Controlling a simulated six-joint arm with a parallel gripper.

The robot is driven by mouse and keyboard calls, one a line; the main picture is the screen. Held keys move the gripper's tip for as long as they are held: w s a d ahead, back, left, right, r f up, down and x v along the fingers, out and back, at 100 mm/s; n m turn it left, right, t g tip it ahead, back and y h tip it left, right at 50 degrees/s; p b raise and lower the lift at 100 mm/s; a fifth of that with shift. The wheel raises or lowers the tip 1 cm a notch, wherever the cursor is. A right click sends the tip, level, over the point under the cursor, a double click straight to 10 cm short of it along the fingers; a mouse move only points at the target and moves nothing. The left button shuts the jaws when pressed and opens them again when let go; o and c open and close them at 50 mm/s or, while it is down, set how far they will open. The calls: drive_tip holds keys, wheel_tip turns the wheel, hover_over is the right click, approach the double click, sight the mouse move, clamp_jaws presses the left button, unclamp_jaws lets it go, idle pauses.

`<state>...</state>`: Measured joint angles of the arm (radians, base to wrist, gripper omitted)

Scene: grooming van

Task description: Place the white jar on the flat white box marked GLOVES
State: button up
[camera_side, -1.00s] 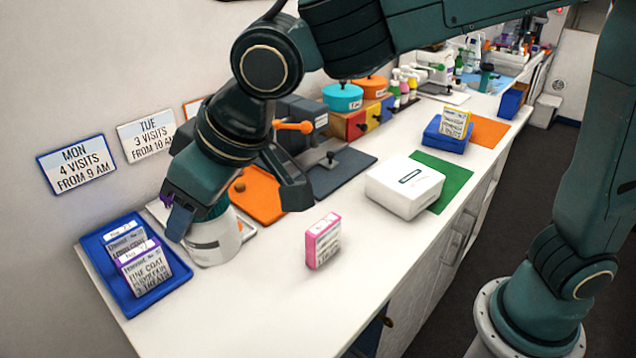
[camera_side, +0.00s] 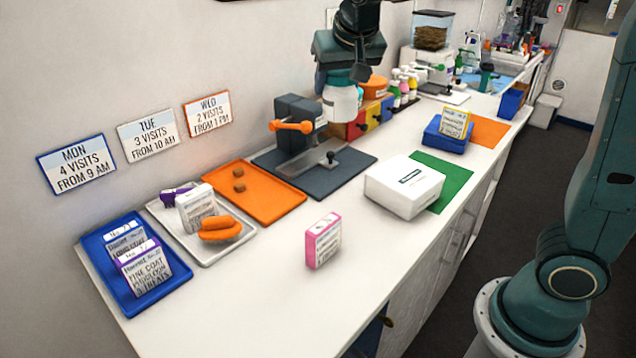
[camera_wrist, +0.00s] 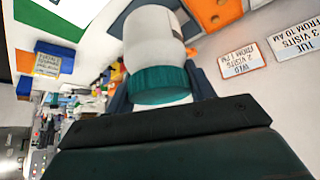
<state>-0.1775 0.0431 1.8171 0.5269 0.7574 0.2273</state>
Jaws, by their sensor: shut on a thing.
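The white jar (camera_side: 341,104) with a teal lid is held in the air by my gripper (camera_side: 342,80), upright, in front of the colored drawers in the side view. In the wrist view the jar (camera_wrist: 152,38) hangs between the jaws of my gripper (camera_wrist: 160,88), which are shut around its teal lid. The flat white box (camera_side: 400,193) lies on the counter to the right of and lower than the jar, partly over a green sheet. Its top looks empty apart from a small label too small to read.
A grey scale-like device (camera_side: 320,165) with an orange handle stands below the jar. A pink-edged card block (camera_side: 323,241) stands at the front. A grey tray (camera_side: 200,233), orange tray (camera_side: 262,198) and blue tray (camera_side: 125,290) lie left. A blue box (camera_side: 445,136) stands behind the white box.

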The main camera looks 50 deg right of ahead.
drive_tip(key=s+d+r+m+g+h, duration=0.1)
drive_tip(key=s+d+m, duration=0.2)
drive_tip(key=d, duration=0.5)
drive_tip(key=s+d+r+m+g+h, duration=0.1)
drive_tip(key=s+d+m, duration=0.2)
drive_tip(key=d, duration=0.6)
drive_tip(key=shift+s+d+r+m+g, duration=0.2)
drive_tip(key=shift+s+m+g, duration=0.15)
drive_tip(key=shift+s, duration=0.85)
drive_tip(key=shift+f, duration=0.1)
hover_over(406, 172)
wheel_tip(406, 172, down, 16)
drive_tip(key=shift+r, duration=0.2)
drive_tip(key=shift+d+f, duration=0.1)
drive_tip(key=shift+f, duration=0.05)
drive_tip(key=shift+f, duration=2)
drive_tip(key=shift+f, duration=0.1)
drive_tip(key=o, duration=1.1)
drive_tip(key=shift+c, duration=0.2)
